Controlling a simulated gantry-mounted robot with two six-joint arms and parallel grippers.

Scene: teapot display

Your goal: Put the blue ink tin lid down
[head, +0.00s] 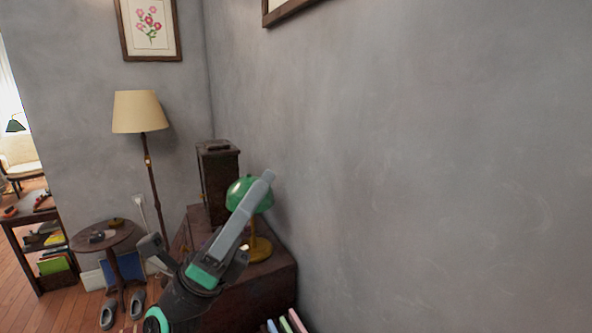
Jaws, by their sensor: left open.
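I cannot make out the blue ink tin lid in the head view. My left gripper (209,208) is in front of the dark wooden cabinet (265,288). Its two fingers are spread wide, and I see nothing between them. One finger points up and right across the green-shaded lamp (240,190); the other is at the left, toward the round side table (84,243). The gripper hides part of the cabinet top. My right gripper is not in view.
A tall dark wooden box (217,180) stands on the cabinet beside the lamp. The round table holds small items too small to identify. A floor lamp (140,112), slippers (107,314) and a low shelf (38,265) are at the left. A bare grey wall (430,170) fills the right.

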